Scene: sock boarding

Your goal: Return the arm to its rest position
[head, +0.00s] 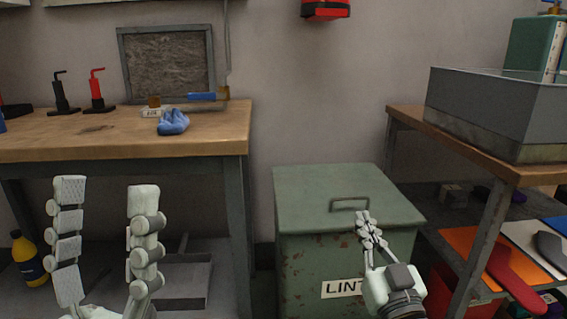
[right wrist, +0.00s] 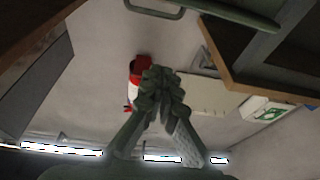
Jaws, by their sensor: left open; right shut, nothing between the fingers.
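My left gripper (head: 107,215) stands upright at the lower left of the head view. Its two fingers are apart and nothing is between them. My right gripper (head: 364,220) points up in front of the green lint bin (head: 300,195) in the head view. Its fingers are together and it holds nothing. In the right wrist view the same fingers (right wrist: 160,80) meet at their tips. A blue sock-like cloth (head: 173,122) lies crumpled on the left wooden workbench (head: 120,138), apart from both grippers.
The right table (head: 440,135) bears a grey box (head: 495,105). Its lower shelf holds coloured sheets and a red board (head: 514,281). A yellow bottle (head: 28,260) stands under the left bench. A red wall-mounted item (head: 326,9) hangs above. The bin's closed lid is clear.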

